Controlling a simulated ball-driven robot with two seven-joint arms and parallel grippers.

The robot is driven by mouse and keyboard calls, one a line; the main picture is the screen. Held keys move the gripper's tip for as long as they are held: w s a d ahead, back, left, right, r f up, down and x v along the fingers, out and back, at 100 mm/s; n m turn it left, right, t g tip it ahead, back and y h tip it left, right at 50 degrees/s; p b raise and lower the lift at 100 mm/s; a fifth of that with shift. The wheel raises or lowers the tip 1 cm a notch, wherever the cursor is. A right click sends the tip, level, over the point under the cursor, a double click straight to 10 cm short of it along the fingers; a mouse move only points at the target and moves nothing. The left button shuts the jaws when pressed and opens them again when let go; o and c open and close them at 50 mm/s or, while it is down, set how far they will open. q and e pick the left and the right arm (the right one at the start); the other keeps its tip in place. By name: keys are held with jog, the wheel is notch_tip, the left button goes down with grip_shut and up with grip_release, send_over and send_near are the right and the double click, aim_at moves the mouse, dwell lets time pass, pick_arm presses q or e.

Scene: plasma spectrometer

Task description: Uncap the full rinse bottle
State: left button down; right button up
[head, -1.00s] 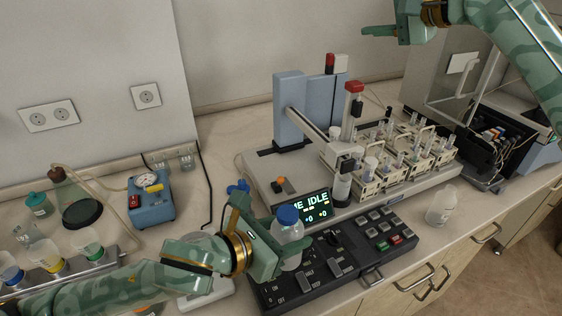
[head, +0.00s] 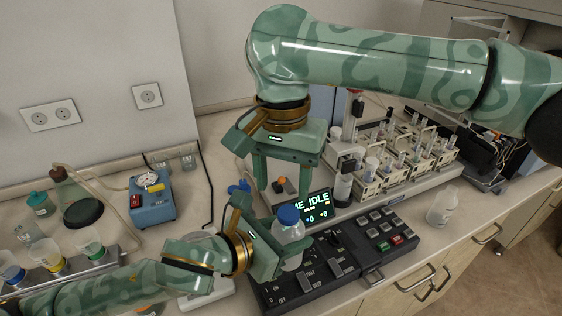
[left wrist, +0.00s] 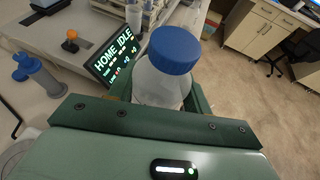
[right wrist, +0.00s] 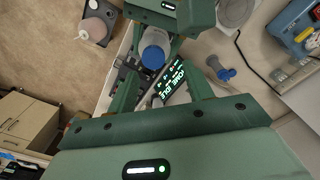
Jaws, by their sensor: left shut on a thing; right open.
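The rinse bottle (head: 290,251) is clear with a blue cap (head: 288,215) on it. My left gripper (head: 284,262) is shut on the bottle's body and holds it upright above the black keypad. In the left wrist view the blue cap (left wrist: 174,50) stands clear above the fingers. My right gripper (head: 281,192) is open and empty, pointing down above and behind the bottle in the head view. In the right wrist view its spread fingers (right wrist: 165,95) flank the capped bottle (right wrist: 155,42), which lies beyond their tips; the cap (right wrist: 153,57) faces the camera.
The autosampler's screen (head: 316,206) and black keypad (head: 350,252) are close by the bottle. Racks of vials (head: 392,155) stand at the back right. Another clear bottle (head: 442,206) stands on the counter at right. A blue pump (head: 152,203) is at left.

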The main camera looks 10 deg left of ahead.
aim_at(281, 212)
jog(key=shift+f, duration=2.7)
jog(key=shift+c, duration=0.2)
grip_shut()
jog(key=shift+a, duration=0.1)
jog(key=shift+s, duration=0.1)
jog(key=n, duration=0.3)
